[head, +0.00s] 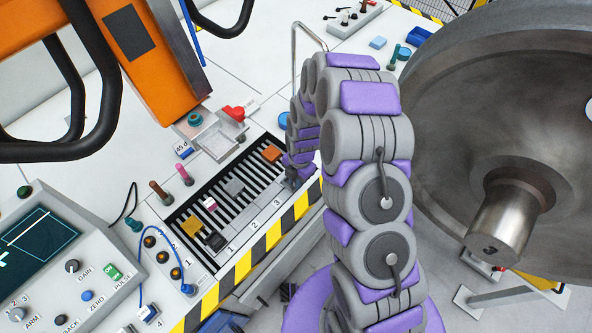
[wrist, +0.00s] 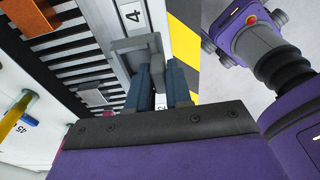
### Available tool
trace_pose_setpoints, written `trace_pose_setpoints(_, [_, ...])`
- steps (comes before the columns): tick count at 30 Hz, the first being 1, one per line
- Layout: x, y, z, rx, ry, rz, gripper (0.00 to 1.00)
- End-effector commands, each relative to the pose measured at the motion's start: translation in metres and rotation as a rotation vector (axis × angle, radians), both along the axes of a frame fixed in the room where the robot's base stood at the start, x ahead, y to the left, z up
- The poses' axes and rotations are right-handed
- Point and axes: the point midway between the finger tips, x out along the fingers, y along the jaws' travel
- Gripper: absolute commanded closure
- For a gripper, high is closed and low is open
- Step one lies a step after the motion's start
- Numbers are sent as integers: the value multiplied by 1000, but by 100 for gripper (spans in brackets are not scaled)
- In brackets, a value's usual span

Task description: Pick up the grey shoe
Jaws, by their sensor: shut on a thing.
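My gripper (wrist: 160,80) has its two blue-grey fingers closed on a grey piece, which looks like the grey shoe (wrist: 136,45), beside the label 4 of the slatted rack (wrist: 75,57). The piece is partly hidden between the fingers. Whether it still touches the rack I cannot tell. In the head view my gripper (head: 297,172) is at the far right end of the rack (head: 226,222), small and partly covered by my arm; the piece in it cannot be made out there.
On the rack lie another grey block (head: 234,188), an orange block (head: 271,153), a white and pink block (head: 209,203), a yellow block (head: 192,226) and a black block (head: 215,241). A control console (head: 60,275) stands left. A large steel wheel (head: 440,100) stands right, close to my arm.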

Motion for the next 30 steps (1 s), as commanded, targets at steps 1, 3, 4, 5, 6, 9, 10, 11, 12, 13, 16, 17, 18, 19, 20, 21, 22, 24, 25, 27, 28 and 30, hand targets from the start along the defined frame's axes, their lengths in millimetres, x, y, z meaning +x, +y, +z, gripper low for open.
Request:
trace_pose_setpoints(1, [-6,0,2,0,0,2,99])
trace_pose_setpoints(3, [-15,1,3,1,-1,2,99])
trace_pose_setpoints(4, [-19,1,3,1,0,1,99])
trace_pose_setpoints(5, [-23,1,3,1,1,1,99])
trace_pose_setpoints(6, [-28,1,4,1,1,1,99])
trace_pose_setpoints(9, [-41,2,5,1,1,1,99])
trace_pose_setpoints(10, [-46,2,5,1,1,2,99])
trace_pose_setpoints(11, [-50,2,5,0,1,2,99])
trace_pose_setpoints(12, [-55,2,6,-1,2,2,99])
trace_pose_setpoints(13, [-58,2,6,-1,2,1,99])
trace_pose_setpoints(16, [-70,3,7,0,0,2,99])
trace_pose_setpoints(17, [-73,3,7,0,0,1,99])
trace_pose_setpoints(18, [-77,3,8,1,1,1,99])
trace_pose_setpoints(19, [-80,4,8,0,0,2,99])
trace_pose_setpoints(20, [-83,4,9,0,0,3,99])
trace_pose_setpoints(21, [-86,4,9,0,0,2,99])
trace_pose_setpoints(22, [-88,4,9,1,-1,2,99])
trace_pose_setpoints(24, [-92,4,9,1,-1,1,99])
trace_pose_setpoints(25, [-94,4,10,1,-1,1,99])
trace_pose_setpoints(27, [-97,5,10,1,-1,1,99])
trace_pose_setpoints(28, [-98,5,10,1,-1,0,99])
trace_pose_setpoints(30, [-100,4,10,1,-2,-5,99])
